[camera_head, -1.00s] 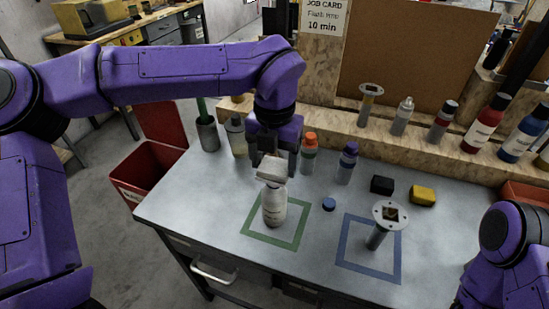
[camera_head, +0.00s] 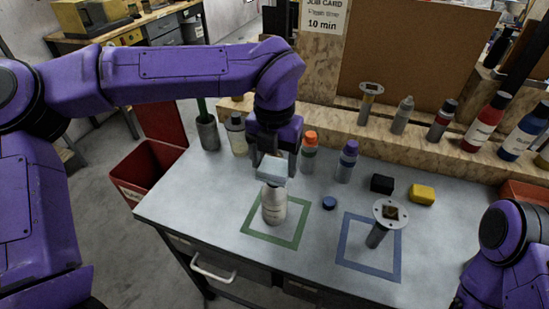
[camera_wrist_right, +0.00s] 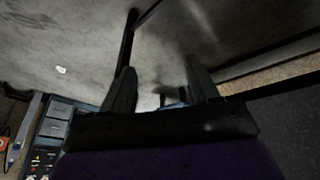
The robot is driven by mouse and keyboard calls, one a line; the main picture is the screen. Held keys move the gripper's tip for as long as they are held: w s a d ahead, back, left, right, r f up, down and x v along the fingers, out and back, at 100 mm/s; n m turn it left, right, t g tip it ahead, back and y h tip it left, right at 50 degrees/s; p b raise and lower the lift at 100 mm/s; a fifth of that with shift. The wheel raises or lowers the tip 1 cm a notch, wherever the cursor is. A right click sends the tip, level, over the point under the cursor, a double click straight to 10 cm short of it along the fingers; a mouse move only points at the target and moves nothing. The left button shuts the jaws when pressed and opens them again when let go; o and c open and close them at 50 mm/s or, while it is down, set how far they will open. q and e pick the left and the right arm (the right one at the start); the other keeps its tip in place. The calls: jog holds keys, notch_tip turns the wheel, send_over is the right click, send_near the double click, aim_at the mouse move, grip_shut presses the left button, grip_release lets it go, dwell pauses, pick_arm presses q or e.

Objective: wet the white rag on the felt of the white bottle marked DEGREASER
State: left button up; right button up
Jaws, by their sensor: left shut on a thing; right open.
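The white bottle (camera_head: 273,208) stands upright inside the green square outline (camera_head: 291,243) on the bench. Its label is too small to read here. My left gripper (camera_head: 272,162) points down over it, shut on the rag (camera_head: 271,171). The rag looks pale bluish grey and lies over the bottle's top, apparently touching it; the felt is hidden under it. In the right wrist view, the fingers of my right gripper (camera_wrist_right: 162,85) are apart with nothing seen between them.
A blue cap (camera_head: 329,203) lies right of the bottle. A flanged metal part (camera_head: 377,236) stands in the blue square outline (camera_head: 343,264). Orange-capped (camera_head: 308,156) and purple-capped (camera_head: 346,164) bottles stand behind. Black (camera_head: 382,184) and yellow (camera_head: 422,194) blocks lie to the right.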

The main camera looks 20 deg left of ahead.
aim_at(275, 165)
dwell(0.4)
pick_arm(q)
notch_tip(275, 165, up, 7)
jog(key=p, duration=0.6)
dwell(0.6)
